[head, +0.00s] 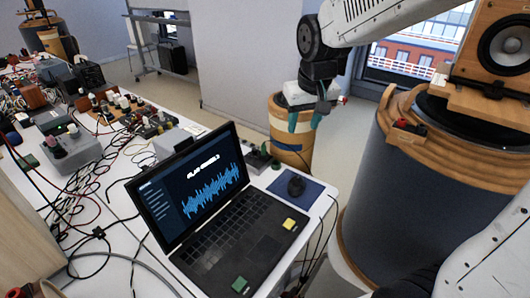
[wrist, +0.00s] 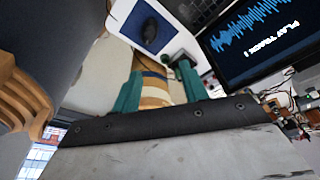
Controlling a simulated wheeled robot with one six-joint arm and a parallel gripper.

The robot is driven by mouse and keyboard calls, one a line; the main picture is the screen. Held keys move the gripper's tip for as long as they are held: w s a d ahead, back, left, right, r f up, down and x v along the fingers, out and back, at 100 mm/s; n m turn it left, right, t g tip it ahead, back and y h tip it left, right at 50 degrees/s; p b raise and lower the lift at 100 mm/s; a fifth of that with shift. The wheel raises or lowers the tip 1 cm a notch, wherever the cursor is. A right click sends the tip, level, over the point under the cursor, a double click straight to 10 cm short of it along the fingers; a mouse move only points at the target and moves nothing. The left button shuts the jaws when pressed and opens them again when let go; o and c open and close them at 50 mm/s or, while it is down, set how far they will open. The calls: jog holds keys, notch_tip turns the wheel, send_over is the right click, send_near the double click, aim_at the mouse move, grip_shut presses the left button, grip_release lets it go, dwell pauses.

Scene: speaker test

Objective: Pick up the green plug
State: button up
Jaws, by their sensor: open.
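My gripper (head: 307,117) is open and empty, hanging beyond the far right end of the white table. Its two teal fingers also show wide apart in the wrist view (wrist: 160,75). A small dark box (head: 262,160) lies on the table's far edge behind the laptop, left of my gripper in the head view. It also shows in the wrist view (wrist: 187,72), just beyond the right finger. Its small details are too fine to tell whether a plug is in it.
A laptop (head: 265,240) with yellow and green squares stands open on the table (head: 110,195). A mouse (head: 296,186) lies on a blue pad. Cables and instruments crowd the left side. A large round speaker stand (head: 400,210) stands at right, a smaller one (head: 290,148) behind my gripper.

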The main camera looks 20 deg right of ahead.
jog(key=w+a+f+t, duration=0.1)
jog(key=w+f, duration=0.4)
jog(key=w, duration=0.3)
jog(key=w+a+f, duration=0.1)
jog(key=w+f, duration=0.5)
jog(key=w, duration=0.2)
send_near(264, 146)
notch_tip(264, 146, down, 3)
jog(key=shift+t, duration=0.4)
jog(key=x, duration=0.7)
jog(key=shift+w+f, duration=0.15)
jog(key=shift+w, duration=0.25)
jog(key=shift+c, duration=0.3)
grip_shut()
